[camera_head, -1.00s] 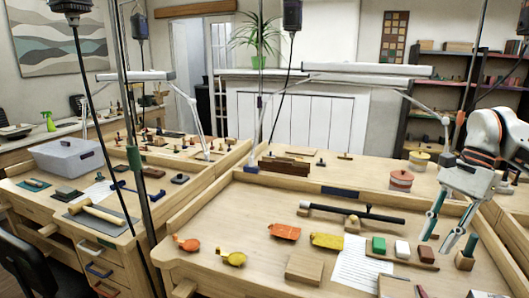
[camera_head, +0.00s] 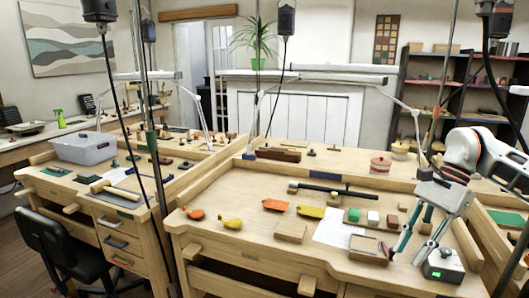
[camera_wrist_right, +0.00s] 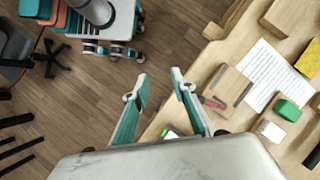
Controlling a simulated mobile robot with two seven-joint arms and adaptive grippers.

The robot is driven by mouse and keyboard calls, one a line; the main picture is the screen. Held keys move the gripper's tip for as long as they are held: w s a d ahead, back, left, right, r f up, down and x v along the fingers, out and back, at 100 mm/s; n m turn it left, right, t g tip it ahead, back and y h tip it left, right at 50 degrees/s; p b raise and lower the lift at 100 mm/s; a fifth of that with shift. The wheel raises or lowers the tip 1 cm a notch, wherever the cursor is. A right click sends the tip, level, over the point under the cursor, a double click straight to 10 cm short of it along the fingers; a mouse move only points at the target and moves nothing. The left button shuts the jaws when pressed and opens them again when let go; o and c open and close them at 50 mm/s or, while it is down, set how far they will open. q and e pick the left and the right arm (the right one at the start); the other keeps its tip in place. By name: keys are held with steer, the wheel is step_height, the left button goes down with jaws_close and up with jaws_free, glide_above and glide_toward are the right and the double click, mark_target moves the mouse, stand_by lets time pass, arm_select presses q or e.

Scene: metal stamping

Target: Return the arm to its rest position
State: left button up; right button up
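My right gripper (camera_head: 414,248) comes in from the right in the head view, at the front right of the near bench (camera_head: 330,262). Its two grey-and-teal fingers are apart with nothing between them. In the right wrist view the gripper (camera_wrist_right: 161,82) is also open and empty, with floor showing between the fingertips. My left gripper is not in view.
The bench holds a small wooden block (camera_head: 290,232), white paper (camera_head: 333,232), a green block (camera_head: 353,215), a yellow piece (camera_head: 310,211) and a long black tool (camera_head: 327,192). A black chair (camera_head: 75,245) stands at left. Open wooden floor (camera_wrist_right: 95,85) lies beside the bench edge.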

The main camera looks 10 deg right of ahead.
steer(key=a+f+m+t+y, duration=0.35)
steer(key=a+m+y, duration=0.4)
steer(key=a, duration=0.85)
steer(key=a+f+m+t+y, duration=0.2)
steer(key=a+f+m+y, duration=0.35)
steer(key=a, duration=1.15)
steer(key=w+d+f+m+t+h, duration=0.1)
steer(key=d+f+m+t+h, duration=0.45)
steer(key=m, duration=0.85)
steer(key=w+d+f+m+t+h, duration=0.15)
steer(key=f+m+t+h, duration=0.4)
steer(key=m, duration=0.75)
steer(key=s+d+f+m+g+h, duration=0.2)
steer(key=s+d+f+m, duration=0.2)
steer(key=f, duration=0.7)
steer(key=s+d+f+m+g+h, duration=0.2)
steer(key=s+d+f+m+h, duration=0.1)
steer(key=s+f+m, duration=0.6)
steer(key=s+d+f, duration=0.1)
steer(key=s+f, duration=0.1)
steer(key=s, duration=0.2)
steer(key=shift+s+d+g, duration=0.15)
steer(key=shift+s+g, duration=0.1)
steer(key=shift+g, duration=0.1)
